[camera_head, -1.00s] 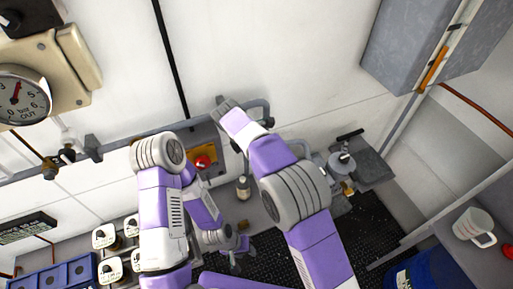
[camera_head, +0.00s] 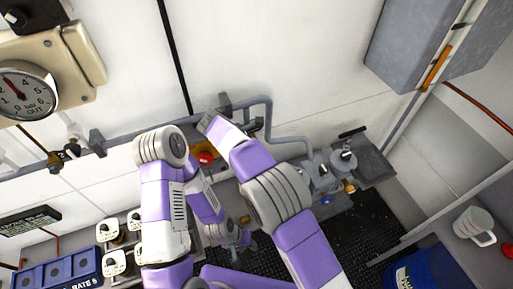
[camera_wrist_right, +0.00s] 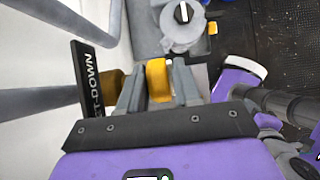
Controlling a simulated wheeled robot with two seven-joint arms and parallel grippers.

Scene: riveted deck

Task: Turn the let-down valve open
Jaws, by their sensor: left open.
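In the right wrist view the let-down valve's yellow handle (camera_wrist_right: 158,80) sits between the two grey fingers of my right gripper (camera_wrist_right: 160,85), which look closed on its sides with no clear gap. A dark plate (camera_wrist_right: 88,80) lettered "-DOWN" stands just left of the fingers. The valve body is mostly hidden behind the gripper. In the head view my right arm reaches up to the wall pipe and hides its own gripper and the handle. My left gripper (camera_head: 235,246) is open and empty, low over the black grating.
A round "bar OUT" gauge (camera_head: 22,92) is at upper left, its needle pointing up-left. A red knob (camera_head: 205,158) shows between my arms. A grey pipe (camera_head: 268,118) runs along the wall. A white mug (camera_head: 474,226) and blue drum (camera_head: 425,270) are at right.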

